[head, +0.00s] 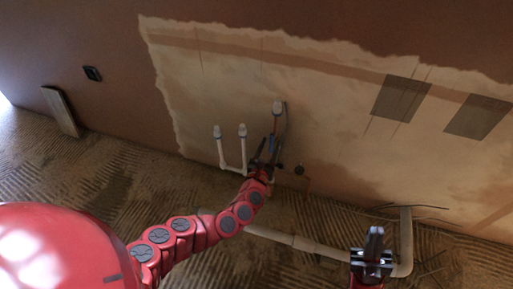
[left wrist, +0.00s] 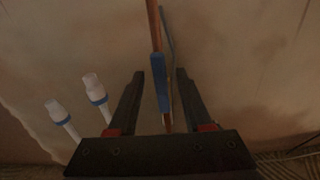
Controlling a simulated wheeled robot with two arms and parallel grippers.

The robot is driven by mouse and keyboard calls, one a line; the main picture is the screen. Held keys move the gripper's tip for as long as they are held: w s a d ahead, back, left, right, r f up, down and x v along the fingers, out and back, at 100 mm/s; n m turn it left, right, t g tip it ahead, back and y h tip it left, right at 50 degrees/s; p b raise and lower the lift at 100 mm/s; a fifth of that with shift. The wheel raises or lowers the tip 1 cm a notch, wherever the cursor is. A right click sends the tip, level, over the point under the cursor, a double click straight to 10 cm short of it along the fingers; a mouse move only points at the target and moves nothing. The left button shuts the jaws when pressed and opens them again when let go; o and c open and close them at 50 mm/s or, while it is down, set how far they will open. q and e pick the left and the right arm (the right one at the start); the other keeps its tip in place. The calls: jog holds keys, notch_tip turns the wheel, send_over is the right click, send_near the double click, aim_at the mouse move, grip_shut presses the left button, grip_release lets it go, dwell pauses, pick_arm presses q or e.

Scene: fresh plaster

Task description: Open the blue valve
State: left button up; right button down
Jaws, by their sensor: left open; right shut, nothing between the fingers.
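The blue valve handle (left wrist: 161,86) is a narrow blue lever along an upright copper pipe (left wrist: 154,25) at the wall. In the left wrist view it shows between the two dark fingers of my left gripper (left wrist: 161,73). The fingers are open, with a gap on either side of the lever; I cannot tell how deep it sits between them. In the head view my left gripper (head: 270,149) is at the foot of the pipe and mostly hides the valve. My right gripper (head: 374,243) is shut and empty, low on the right, away from the wall.
White capped pipes (head: 242,134) stand just left of the valve. A grey drain pipe (head: 300,243) runs along the ridged floor to the right. A board (head: 61,111) leans on the wall at far left. Two grey patches (head: 401,98) are on the wall at right.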

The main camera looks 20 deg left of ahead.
pick_arm(q)
jog(key=s+p, duration=0.1)
jog(key=s, duration=1)
jog(key=shift+a+p, duration=0.2)
jog(key=shift+p, duration=0.2)
